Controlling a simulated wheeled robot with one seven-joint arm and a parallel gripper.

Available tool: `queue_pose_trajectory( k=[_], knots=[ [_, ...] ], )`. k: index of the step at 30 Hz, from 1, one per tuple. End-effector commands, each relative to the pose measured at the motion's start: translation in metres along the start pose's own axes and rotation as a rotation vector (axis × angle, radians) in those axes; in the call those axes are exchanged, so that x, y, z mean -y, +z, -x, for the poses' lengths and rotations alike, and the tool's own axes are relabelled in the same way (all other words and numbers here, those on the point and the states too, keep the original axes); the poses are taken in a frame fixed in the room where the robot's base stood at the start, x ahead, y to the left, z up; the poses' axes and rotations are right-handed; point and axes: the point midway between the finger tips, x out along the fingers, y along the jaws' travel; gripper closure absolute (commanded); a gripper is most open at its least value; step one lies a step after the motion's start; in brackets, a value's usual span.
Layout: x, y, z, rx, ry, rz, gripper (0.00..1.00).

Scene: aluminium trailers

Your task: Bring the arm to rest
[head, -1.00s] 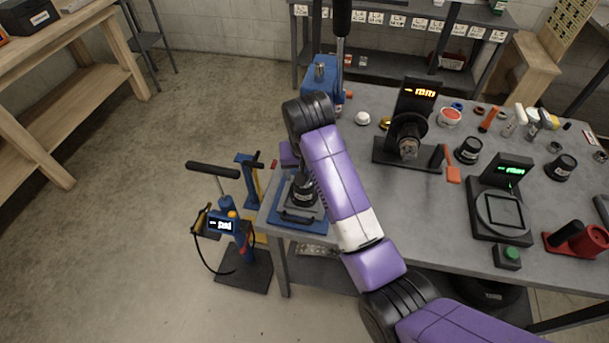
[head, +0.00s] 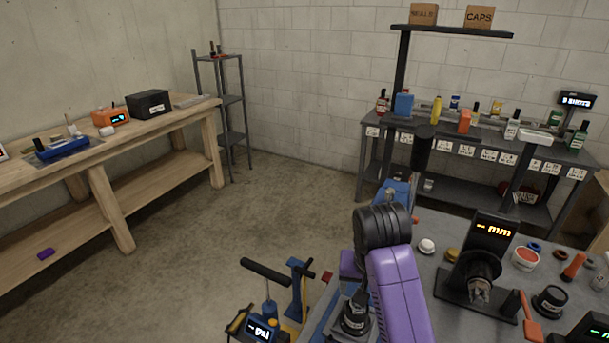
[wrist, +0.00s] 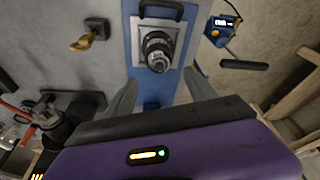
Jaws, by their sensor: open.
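My purple arm rises from the bottom of the head view, bent over the near-left corner of the grey workbench (head: 410,300). My gripper (wrist: 164,88) shows in the wrist view with its two grey fingers spread apart and nothing between the tips. Beyond the fingers is a blue fixture (wrist: 152,103) with a pale plate, on which a black and silver cylindrical part (wrist: 157,50) stands. The same black part (head: 355,314) shows beside my arm in the head view. The fingers are not clear to see in the head view.
A blue pump with a lit display (head: 262,328) stands on the floor left of the bench. A dial-like gauge stand (head: 485,260) is on the bench to the right. A wooden bench (head: 110,180) is at left, a shelf rack (head: 480,135) behind. Open floor lies between.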

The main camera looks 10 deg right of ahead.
Motion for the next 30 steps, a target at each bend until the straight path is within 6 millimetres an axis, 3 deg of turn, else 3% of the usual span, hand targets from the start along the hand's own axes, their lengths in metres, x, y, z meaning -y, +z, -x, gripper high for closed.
queue_pose_trajectory(
  k=[4, 9, 13, 20, 30],
  knots=[
    [0.009, -0.028, 0.004, -0.117, -0.039, 0.024, 0.35],
    [0.027, -0.078, 0.028, -0.399, -0.126, 0.069, 0.35],
    [0.03, -0.082, 0.028, -0.587, -0.177, 0.103, 0.35],
    [0.02, -0.042, 0.023, -0.865, -0.237, 0.153, 0.35],
    [-0.015, 0.062, 0.033, -1.122, -0.274, 0.19, 0.35]
  ],
)
